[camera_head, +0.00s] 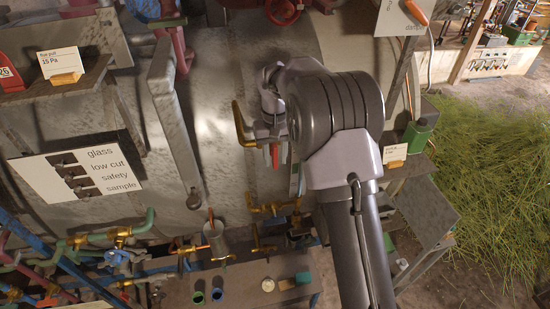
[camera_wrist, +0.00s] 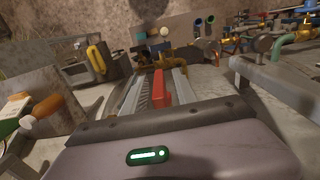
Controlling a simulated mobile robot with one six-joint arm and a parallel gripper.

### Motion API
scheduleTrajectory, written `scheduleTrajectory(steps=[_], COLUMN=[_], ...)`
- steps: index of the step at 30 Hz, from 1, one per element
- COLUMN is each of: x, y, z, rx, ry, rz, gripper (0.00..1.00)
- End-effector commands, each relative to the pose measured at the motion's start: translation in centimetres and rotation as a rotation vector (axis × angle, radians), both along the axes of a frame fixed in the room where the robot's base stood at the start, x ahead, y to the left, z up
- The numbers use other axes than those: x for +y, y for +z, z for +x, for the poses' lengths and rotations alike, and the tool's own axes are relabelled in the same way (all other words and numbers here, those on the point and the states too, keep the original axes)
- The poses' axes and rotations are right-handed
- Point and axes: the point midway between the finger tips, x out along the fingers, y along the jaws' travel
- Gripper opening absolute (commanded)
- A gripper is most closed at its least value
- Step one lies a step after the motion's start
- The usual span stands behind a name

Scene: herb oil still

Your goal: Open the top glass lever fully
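My gripper (camera_head: 272,158) points down in front of the big metal vessel, right of centre in the head view. A red bar, perhaps a lever handle (camera_wrist: 159,88), lies between its two grey fingers in the wrist view. The fingers flank it closely, but I cannot tell whether both press on it. A bit of red also shows between the fingertips in the head view (camera_head: 274,154). Brass fittings (camera_head: 268,208) sit below the fingertips. My wrist and arm hide the fitting behind.
A label board (camera_head: 78,175) reading glass, low cut, safety and sample is at left. A grey bar (camera_head: 172,125) stands left of the yellow handle. Pipes and valves (camera_head: 120,255) crowd the lower left. A green bottle (camera_head: 417,134) stands on the right shelf.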

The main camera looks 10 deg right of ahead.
Motion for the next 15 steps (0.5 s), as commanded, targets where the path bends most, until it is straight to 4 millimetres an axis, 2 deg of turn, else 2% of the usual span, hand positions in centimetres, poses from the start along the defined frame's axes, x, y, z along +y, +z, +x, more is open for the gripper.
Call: scheduleTrajectory(steps=[4, 11, 15], x=[-0.01, -0.01, 0.00], y=[-0.82, -0.89, -0.87], z=[-0.04, -0.03, -0.03], rx=[0.000, 0.000, 0.000], ry=[-0.001, -0.001, -0.001], rz=[0.000, 0.000, 0.000], gripper=[0.34, 0.34, 0.07])
